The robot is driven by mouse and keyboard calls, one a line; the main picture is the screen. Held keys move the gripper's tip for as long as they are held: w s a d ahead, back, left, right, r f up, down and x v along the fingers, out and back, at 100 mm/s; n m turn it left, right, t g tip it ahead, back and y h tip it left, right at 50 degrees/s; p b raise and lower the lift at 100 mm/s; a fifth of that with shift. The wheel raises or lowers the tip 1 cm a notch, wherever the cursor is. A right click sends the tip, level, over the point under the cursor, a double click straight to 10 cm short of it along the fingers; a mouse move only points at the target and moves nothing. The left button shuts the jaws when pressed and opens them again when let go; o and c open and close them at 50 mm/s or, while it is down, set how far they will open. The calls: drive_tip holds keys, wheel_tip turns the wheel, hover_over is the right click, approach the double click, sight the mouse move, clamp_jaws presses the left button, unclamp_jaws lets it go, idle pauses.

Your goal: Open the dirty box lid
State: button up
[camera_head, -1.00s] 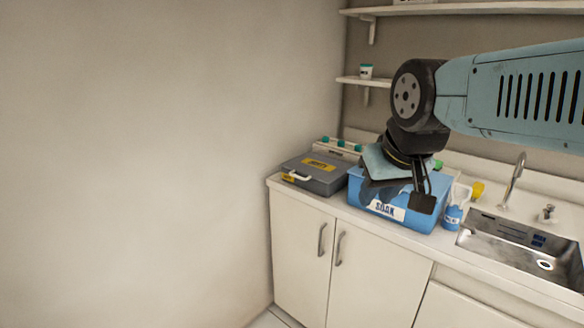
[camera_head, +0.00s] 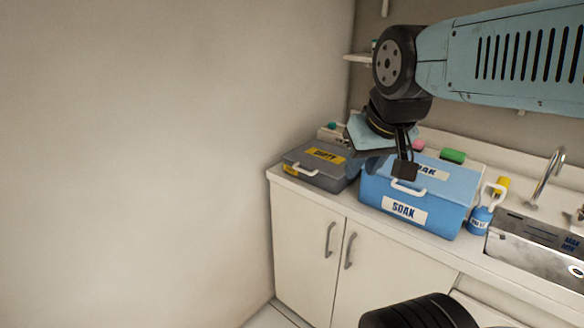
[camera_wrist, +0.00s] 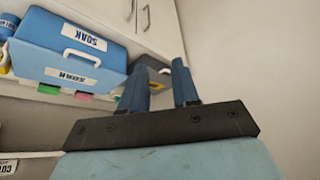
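The dirty box is a grey case with a yellow label and a white handle on its front; its closed lid (camera_head: 312,160) shows at the left end of the counter in the head view. In the wrist view a dark part of the grey box (camera_wrist: 153,63) shows behind the fingers, mostly hidden. My gripper (camera_wrist: 158,85) is open and empty, its two blue-grey fingers apart. In the head view my gripper (camera_head: 391,168) hangs over the left part of the blue soak box, to the right of the dirty box, and appears apart from it.
The blue soak box (camera_head: 452,186), lid shut, stands right of the dirty box. A blue bottle (camera_head: 479,221) and the sink (camera_head: 535,245) are farther right. A wall (camera_head: 170,150) closes the left side. A shelf (camera_head: 357,58) is above, and white cabinets (camera_head: 305,245) below.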

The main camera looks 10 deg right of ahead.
drive_tip(key=w+d+f+g+h, duration=0.2)
drive_tip(key=w+f+g+h, duration=0.25)
drive_tip(key=w, duration=0.35)
drive_tip(key=n+t+h, duration=0.7)
drive_tip(key=t+h, duration=0.1)
approach(297, 169)
drive_tip(key=x, duration=1)
drive_tip(key=shift+w+d+f, duration=0.1)
drive_tip(key=shift+w+f, duration=0.1)
drive_tip(key=shift+w, duration=0.2)
clamp_jaws()
drive_tip(key=shift+f, duration=0.1)
